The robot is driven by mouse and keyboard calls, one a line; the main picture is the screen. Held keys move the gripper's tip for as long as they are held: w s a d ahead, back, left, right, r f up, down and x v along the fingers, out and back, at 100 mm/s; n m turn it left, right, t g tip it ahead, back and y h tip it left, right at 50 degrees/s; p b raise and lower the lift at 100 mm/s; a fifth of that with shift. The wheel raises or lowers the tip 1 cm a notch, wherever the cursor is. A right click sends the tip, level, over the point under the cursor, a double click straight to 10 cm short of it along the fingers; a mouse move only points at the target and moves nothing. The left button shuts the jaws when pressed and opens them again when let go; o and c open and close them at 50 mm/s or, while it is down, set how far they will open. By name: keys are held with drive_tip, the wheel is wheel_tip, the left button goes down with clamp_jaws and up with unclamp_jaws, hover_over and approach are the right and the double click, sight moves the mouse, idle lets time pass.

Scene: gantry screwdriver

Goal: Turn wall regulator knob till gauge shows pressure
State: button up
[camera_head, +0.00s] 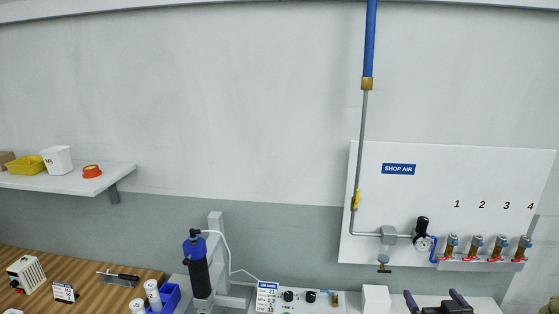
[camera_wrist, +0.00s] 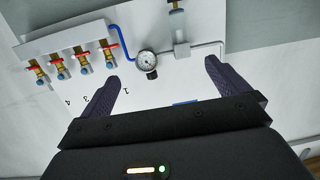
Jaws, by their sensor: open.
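The wall regulator has a black knob (camera_head: 422,223) on top and a round white-faced gauge (camera_head: 424,244) below it, on the white panel's lower middle. In the wrist view, which is turned over, the gauge (camera_wrist: 147,58) lies above the dark knob (camera_wrist: 151,74). The gauge's needle is too small to read. My gripper (camera_wrist: 162,70) is open and empty. In the wrist view the knob shows between its two dark fingers, nearer the left one, with the panel beyond. In the head view my gripper (camera_head: 431,294) is at the bottom edge, below the regulator and apart from it.
Several brass valves with red handles (camera_head: 475,246) sit right of the regulator, joined by a blue hose (camera_head: 434,250). A white box (camera_head: 376,298) stands on the bench below.

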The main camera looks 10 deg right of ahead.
drive_tip(key=w+a+f+n+g+y, duration=0.1)
drive_tip(key=a+f+n+g+y, duration=0.15)
drive_tip(key=a+g, duration=0.75)
drive_tip(key=s+a+r+g+p, duration=0.1)
drive_tip(key=s+a+r, duration=0.1)
drive_tip(key=s+a, duration=0.4)
drive_tip(key=s+a+r+g+p, duration=0.1)
drive_tip(key=s+a, duration=0.5)
drive_tip(key=a, duration=0.7)
drive_tip(key=shift+r+m+g, duration=0.35)
drive_tip(key=shift+r+g, duration=0.15)
drive_tip(key=shift+g, duration=0.1)
drive_tip(key=shift+c, duration=0.4)
drive_tip(key=c, duration=1.3)
drive_tip(key=shift+w+d, duration=0.1)
drive_tip(key=shift+w, duration=0.15)
